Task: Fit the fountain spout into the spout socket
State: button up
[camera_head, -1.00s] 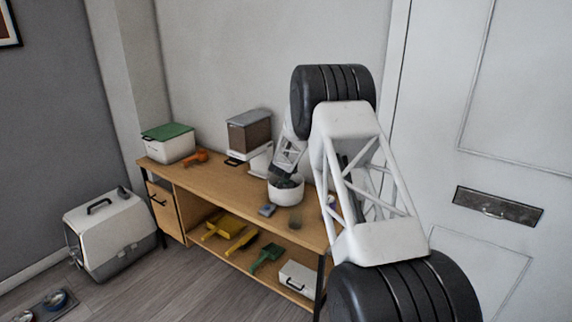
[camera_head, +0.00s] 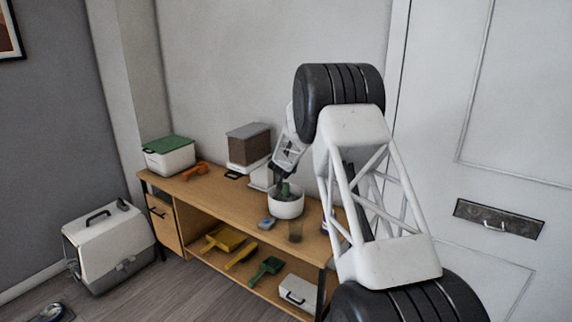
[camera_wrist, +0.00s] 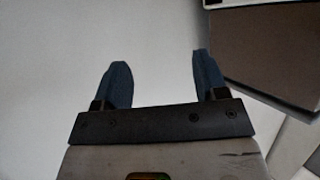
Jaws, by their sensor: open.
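The fountain is a round white bowl (camera_head: 286,207) with a dark grey inside, on the wooden bench top in the head view. A small green upright piece, which looks like the spout (camera_head: 286,188), stands near the bowl's middle. I cannot tell how deep it sits; the socket is hidden. My gripper (camera_head: 281,170) is just above the bowl, close to the green piece; the head view is too small to show whether they touch. In the wrist view my gripper (camera_wrist: 160,60) has its two blue fingers apart with nothing between them. Neither bowl nor spout shows there.
A brown container with a grey lid (camera_head: 248,145) stands behind the bowl, left of my gripper. A green-lidded white box (camera_head: 168,155) and an orange scoop (camera_head: 195,171) are further left. A blue-grey item (camera_head: 267,223) and a cup (camera_head: 296,231) stand in front of the bowl.

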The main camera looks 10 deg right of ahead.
jog(key=s+a+r+n+g+y, duration=0.1)
jog(key=s+a+r, duration=0.1)
jog(key=s+r, duration=0.75)
jog(key=s+a+r+n+g+y, duration=0.15)
jog(key=s+r, duration=0.25)
jog(key=s, duration=1)
jog(key=s+a+r+g+y, duration=0.25)
jog(key=s+r, duration=0.35)
jog(key=s, duration=0.6)
jog(key=s+f+g+h, duration=0.1)
jog(key=s+f+g, duration=0.1)
jog(key=s, duration=2.1)
jog(key=s+d+f+g, duration=0.1)
jog(key=s+f+g, duration=0.1)
jog(key=s, duration=2.2)
jog(key=shift+s+d+f+g+h, duration=0.15)
jog(key=shift+d+g+h, duration=0.2)
jog(key=shift+g, duration=0.35)
jog(key=shift+a, duration=0.1)
jog(key=shift+c, duration=0.3)
